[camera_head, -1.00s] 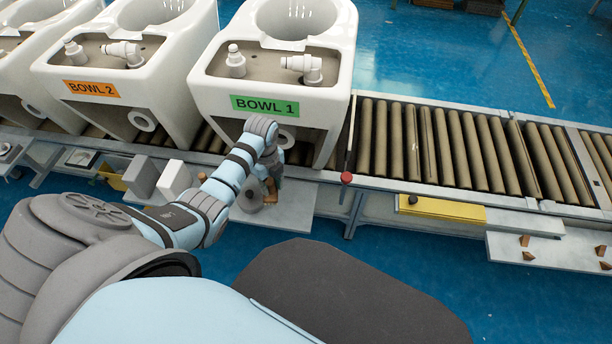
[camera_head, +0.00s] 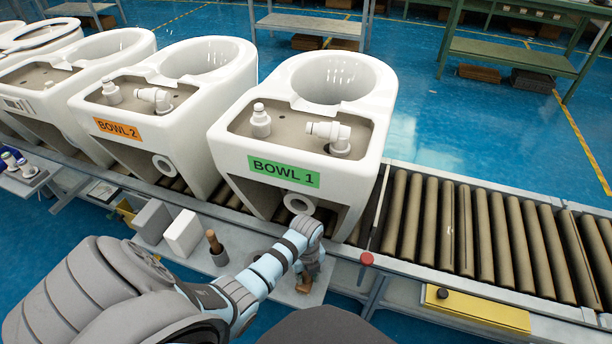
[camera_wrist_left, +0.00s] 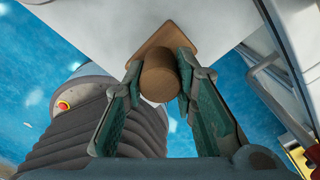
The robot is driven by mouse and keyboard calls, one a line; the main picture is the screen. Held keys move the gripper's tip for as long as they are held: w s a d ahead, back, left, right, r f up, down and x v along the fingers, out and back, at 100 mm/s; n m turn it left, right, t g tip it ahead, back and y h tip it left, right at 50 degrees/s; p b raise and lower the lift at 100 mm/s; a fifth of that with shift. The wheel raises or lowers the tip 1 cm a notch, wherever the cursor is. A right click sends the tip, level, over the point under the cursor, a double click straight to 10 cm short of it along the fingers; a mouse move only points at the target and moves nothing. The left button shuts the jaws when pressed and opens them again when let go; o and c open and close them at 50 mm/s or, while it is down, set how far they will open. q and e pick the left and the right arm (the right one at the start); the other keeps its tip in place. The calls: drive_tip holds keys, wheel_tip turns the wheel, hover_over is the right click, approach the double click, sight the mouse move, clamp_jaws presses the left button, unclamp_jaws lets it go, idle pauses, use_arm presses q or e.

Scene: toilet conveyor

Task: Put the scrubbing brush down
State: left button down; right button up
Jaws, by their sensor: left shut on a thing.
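My left gripper (camera_head: 312,268) is low in front of Bowl 1, at the shelf edge of the conveyor. In the left wrist view, its two green fingers (camera_wrist_left: 160,88) are shut on a round brown handle (camera_wrist_left: 160,76), seen end-on, which I take to be the scrubbing brush. A flat brown angular piece (camera_wrist_left: 158,38) shows behind the handle, over the pale shelf (camera_wrist_left: 95,22). In the head view only a small brown part (camera_head: 303,284) shows below the gripper. I cannot tell whether it touches the shelf. My right gripper is not in view.
Bowl 1 (camera_head: 238,158) and Bowl 2 (camera_head: 92,112) stand on the roller conveyor (camera_head: 480,230). White block (camera_head: 184,234), grey block (camera_head: 152,222) and a brown-handled tool (camera_head: 213,241) in a grey base stand left of the gripper. A red button (camera_head: 366,259) is to the right.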

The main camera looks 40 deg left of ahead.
use_arm(q)
drive_tip(key=shift+f, duration=0.1)
drive_tip(key=c, duration=1.3)
unclamp_jaws()
wheel_tip(320, 180, up, 12)
drive_tip(key=p, duration=0.5)
drive_tip(key=shift+r+p, duration=0.2)
drive_tip(key=shift+p, duration=0.2)
